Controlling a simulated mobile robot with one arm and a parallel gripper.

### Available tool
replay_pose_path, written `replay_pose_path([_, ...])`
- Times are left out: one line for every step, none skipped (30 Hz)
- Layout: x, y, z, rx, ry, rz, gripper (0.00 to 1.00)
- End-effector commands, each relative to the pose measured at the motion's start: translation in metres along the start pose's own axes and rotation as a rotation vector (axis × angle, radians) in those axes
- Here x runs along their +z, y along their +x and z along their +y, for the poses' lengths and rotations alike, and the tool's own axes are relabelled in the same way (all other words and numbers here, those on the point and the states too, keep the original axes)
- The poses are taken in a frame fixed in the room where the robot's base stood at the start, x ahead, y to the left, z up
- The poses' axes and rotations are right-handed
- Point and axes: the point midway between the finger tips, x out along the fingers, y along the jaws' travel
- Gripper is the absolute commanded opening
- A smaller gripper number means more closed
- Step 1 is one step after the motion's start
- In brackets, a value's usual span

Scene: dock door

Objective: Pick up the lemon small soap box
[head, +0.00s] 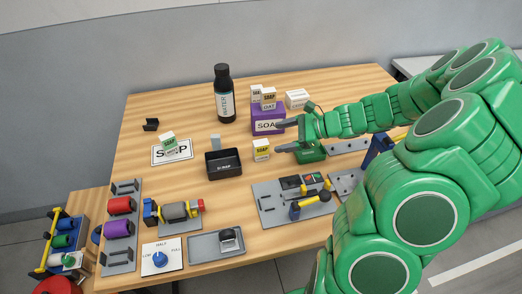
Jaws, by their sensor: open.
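A small soap box with a yellow label and a pale top, which looks like the lemon one (261,150), stands upright on the wooden table near its middle. It is just right of a black tray. My gripper (279,138) is open and comes in from the right. Its two fingers point left. The lower fingertip appears close to the box's right side; I cannot tell whether it touches. Nothing shows between the fingers.
A purple soap box (268,119) with small boxes on top stands behind the gripper. The black tray (223,164) lies left, a black bottle (224,94) behind. A small green-labelled box (169,143) stands on a soap sign. A grey tool board (270,206) lies in front.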

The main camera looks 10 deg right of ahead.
Motion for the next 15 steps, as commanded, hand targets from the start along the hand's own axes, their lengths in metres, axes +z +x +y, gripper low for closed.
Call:
replay_pose_path([-0.006,-0.001,-0.002,-0.012,0.019,-0.001,0.79])
replay_pose_path([-0.009,-0.002,-0.003,-0.017,0.028,-0.002,0.79])
replay_pose_path([-0.011,-0.002,-0.004,-0.022,0.035,-0.003,0.79])
replay_pose_path([-0.012,-0.002,-0.005,-0.025,0.039,-0.003,0.79])
replay_pose_path([-0.012,-0.001,-0.005,-0.027,0.042,-0.004,0.79])
replay_pose_path([-0.013,0.000,-0.005,-0.027,0.044,-0.004,0.79])
replay_pose_path([-0.012,0.002,-0.005,-0.028,0.044,-0.005,0.79])
replay_pose_path([-0.012,0.004,-0.005,-0.027,0.044,-0.005,0.79])
replay_pose_path([-0.012,0.008,-0.005,-0.027,0.043,-0.006,0.79])
replay_pose_path([-0.012,0.011,-0.005,-0.026,0.043,-0.007,0.79])
replay_pose_path([-0.011,0.014,-0.005,-0.026,0.043,-0.007,0.79])
replay_pose_path([-0.011,0.017,-0.005,-0.026,0.043,-0.008,0.79])
replay_pose_path([-0.011,0.019,-0.005,-0.026,0.043,-0.007,0.79])
replay_pose_path([-0.012,0.021,-0.005,-0.027,0.043,-0.007,0.79])
replay_pose_path([-0.012,0.023,-0.005,-0.027,0.043,-0.006,0.79])
